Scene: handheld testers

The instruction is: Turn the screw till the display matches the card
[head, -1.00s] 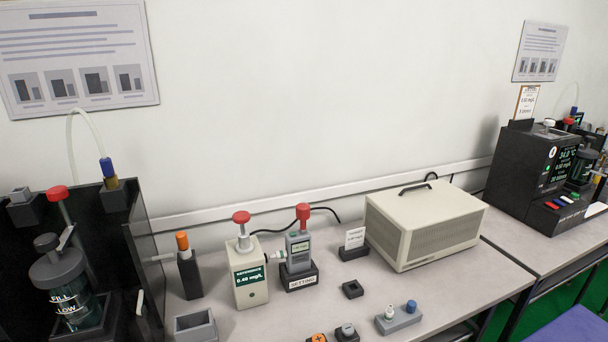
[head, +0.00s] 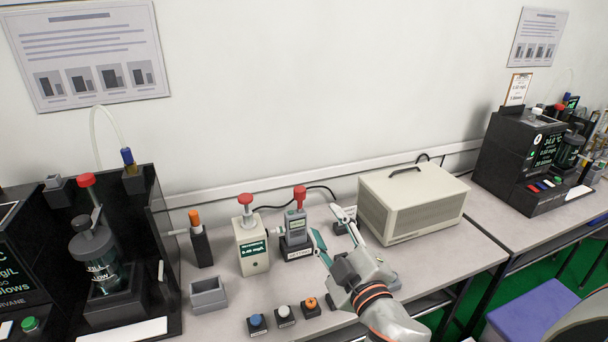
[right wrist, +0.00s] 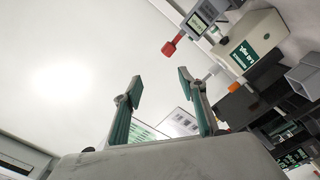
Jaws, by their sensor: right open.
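The grey handheld tester (head: 296,226) stands upright in a black base with a white label. Its small display is too small to read in the head view. A red-headed part (head: 300,192) rises from its top; a red knob also shows beside the tester in the right wrist view (right wrist: 171,46). The small white card right of the tester is mostly hidden by my right gripper (head: 324,220). That gripper is open and empty, in front and right of the tester. My left gripper is out of view.
A beige ventilated case (head: 418,212) stands to the right. An orange-topped holder (head: 200,245) and an open grey box (head: 208,295) stand left of the reference box. Blue, white and orange buttons (head: 284,315) line the front. A dark apparatus (head: 95,260) fills the left.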

